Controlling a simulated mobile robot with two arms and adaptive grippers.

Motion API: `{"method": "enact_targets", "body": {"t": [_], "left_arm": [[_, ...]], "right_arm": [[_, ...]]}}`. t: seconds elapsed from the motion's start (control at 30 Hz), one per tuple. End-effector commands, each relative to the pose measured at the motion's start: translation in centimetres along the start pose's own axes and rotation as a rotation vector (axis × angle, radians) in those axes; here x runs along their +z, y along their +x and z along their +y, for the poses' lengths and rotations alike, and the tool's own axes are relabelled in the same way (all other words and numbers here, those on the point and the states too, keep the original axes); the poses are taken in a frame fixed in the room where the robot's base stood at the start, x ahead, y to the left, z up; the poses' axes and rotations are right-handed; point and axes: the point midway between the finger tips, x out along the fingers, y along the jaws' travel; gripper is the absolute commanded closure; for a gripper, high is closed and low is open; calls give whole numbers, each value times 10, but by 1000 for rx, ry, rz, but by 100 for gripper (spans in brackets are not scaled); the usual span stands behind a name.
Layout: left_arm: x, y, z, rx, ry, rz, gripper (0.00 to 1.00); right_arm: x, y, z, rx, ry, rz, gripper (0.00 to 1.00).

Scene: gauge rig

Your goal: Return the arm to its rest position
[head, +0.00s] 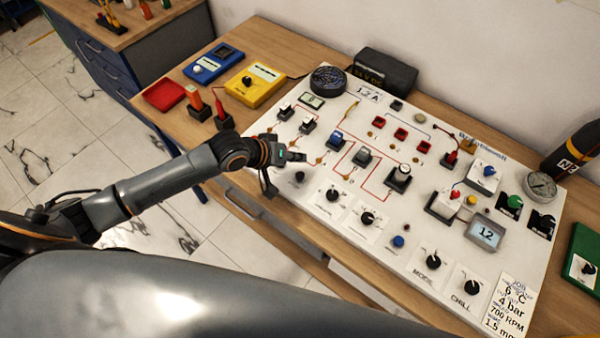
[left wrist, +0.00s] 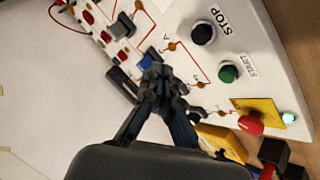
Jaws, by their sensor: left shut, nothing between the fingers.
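My left arm (head: 160,185) comes in from the left of the head view and reaches to the left edge of the white gauge panel (head: 300,215). My left gripper (head: 296,157) is above that edge, shut and empty, close to the panel's switches. In the left wrist view the fingers of the left gripper (left wrist: 163,84) are together in front of the panel, with a blue switch (left wrist: 146,62) partly hidden just beyond them. I cannot tell whether the fingers touch the panel. My right gripper is not in view.
The panel bears black knobs (head: 367,218), a small display (head: 486,233) and a round gauge (head: 540,186). A yellow meter (head: 256,85), blue meter (head: 214,63) and red tray (head: 163,95) lie on the wooden bench. Open floor (head: 70,140) shows at left.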

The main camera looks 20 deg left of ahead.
Motion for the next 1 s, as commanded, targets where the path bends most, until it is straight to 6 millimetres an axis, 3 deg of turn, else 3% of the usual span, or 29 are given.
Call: {"method": "enact_targets", "body": {"t": [0.37,0.47,0.53,0.67,1.0], "left_arm": [[3,0,2,2,7,-3,100],[23,-1,16,5,51,-24,100],[46,-6,29,-2,111,-46,100],[88,-30,44,-60,239,-82,100],[143,-102,9,-290,348,-194,100]], "right_arm": [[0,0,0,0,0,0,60],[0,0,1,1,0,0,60],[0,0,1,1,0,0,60],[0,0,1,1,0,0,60],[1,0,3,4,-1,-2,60]]}}
